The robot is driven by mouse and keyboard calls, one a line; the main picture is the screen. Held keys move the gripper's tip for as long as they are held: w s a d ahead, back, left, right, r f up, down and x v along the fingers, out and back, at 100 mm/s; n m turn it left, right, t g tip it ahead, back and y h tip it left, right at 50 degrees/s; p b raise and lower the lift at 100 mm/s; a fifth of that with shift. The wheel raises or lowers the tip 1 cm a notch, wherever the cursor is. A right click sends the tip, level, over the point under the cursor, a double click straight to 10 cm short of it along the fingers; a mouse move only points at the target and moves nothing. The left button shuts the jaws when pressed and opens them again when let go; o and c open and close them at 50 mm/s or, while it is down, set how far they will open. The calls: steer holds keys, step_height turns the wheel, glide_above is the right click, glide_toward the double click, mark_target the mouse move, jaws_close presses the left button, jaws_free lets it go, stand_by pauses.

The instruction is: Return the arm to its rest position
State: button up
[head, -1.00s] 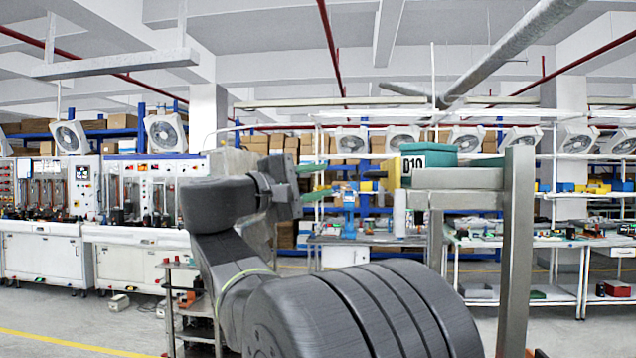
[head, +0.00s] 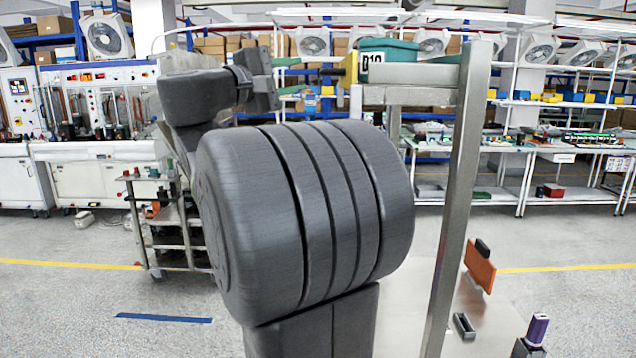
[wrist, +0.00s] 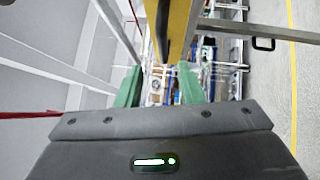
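My arm rises in the middle of the head view, with its thick dark grey link in front and the wrist bent up behind it. My gripper (head: 295,76) is at the upper middle, its two green fingers apart with a gap between them. The wrist view also shows my gripper (wrist: 160,88) open, with nothing held between the fingertips. A yellow part (head: 350,68) with a dark piece sticking out stands just right of the fingers. In the wrist view the yellow part (wrist: 176,28) lies beyond the fingers. Whether they touch it cannot be told.
A metal post (head: 458,190) stands right of my arm, carrying a beam with a green box (head: 388,46) marked D10. An orange plate (head: 480,266) and a purple item (head: 537,328) are at lower right. A cart (head: 165,235) stands left; floor is open at lower left.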

mark_target(324, 70)
steer(key=p+x, duration=0.2)
steer(key=x, duration=0.6)
steer(key=shift+w+d, duration=0.1)
steer(key=shift+w, duration=0.05)
steer(key=shift+w+d, duration=0.2)
steer(key=shift+d, duration=0.05)
steer(key=shift+f, duration=0.25)
